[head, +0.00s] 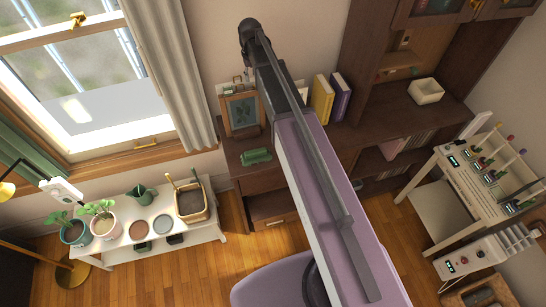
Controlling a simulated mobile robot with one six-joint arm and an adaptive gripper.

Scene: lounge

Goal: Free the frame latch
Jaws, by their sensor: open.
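A wooden picture frame (242,113) with a dark leaf print stands upright on the dark cabinet, left of my arm. Small green and metallic parts show at its top edge, too small to make out as a latch. My arm crosses the middle of the view and hides part of the cabinet. I cannot make out my gripper or its fingertips.
A green object (256,156) lies on the cabinet (262,180) in front of the picture frame. Yellow (321,98) and purple (340,98) books stand right of my arm. A white plant bench (160,234) is at left, a white rack (485,185) at right. Wooden floor shows between.

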